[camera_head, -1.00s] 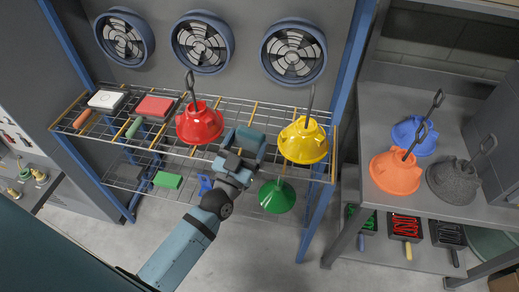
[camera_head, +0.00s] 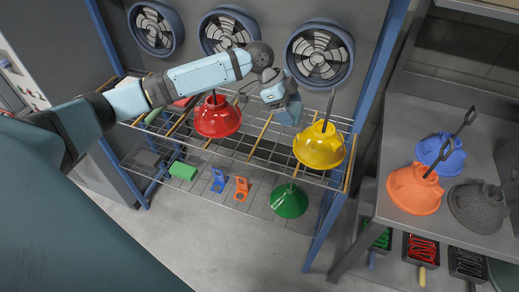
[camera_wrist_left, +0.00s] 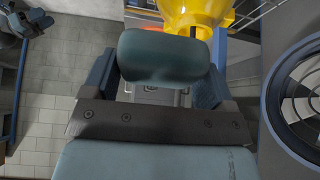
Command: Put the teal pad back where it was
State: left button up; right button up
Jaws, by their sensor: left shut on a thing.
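In the head view my left gripper (camera_head: 282,92) is raised over the wire rack, between the red hood and the yellow hood and in front of the fans. It is shut on the teal pad (camera_wrist_left: 165,57), which lies across between the two fingers in the left wrist view. In the head view the pad (camera_head: 289,110) shows only as a small teal patch at the gripper's end. The pad is held above the rack's wires; the exact gap cannot be told. My right gripper is not in view.
The red hood (camera_head: 217,118) and yellow hood (camera_head: 319,147) flank the gripper on the upper rack (camera_head: 262,133). A green hood (camera_head: 289,200), a green block (camera_head: 183,170), a blue bracket (camera_head: 218,180) and an orange bracket (camera_head: 241,188) are lower. A bench (camera_head: 466,218) with several hoods stands right.

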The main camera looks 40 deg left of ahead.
pick_arm(q)
notch_tip(320, 180, up, 3)
jog(key=y, duration=0.2)
send_over(263, 149)
jog(key=a, duration=0.1)
jog(key=g, duration=0.1)
jog(key=f+p, duration=0.1)
jog(key=f, duration=0.8)
jog(key=f+p, duration=0.1)
jog(key=f, duration=0.9)
jog(key=shift+s+a+f, duration=0.15)
jog(key=shift+a+f, duration=0.05)
jog(key=shift+f, duration=0.25)
jog(key=shift+f, duration=0.1)
jog(key=o, duration=0.8)
jog(key=shift+c, duration=0.2)
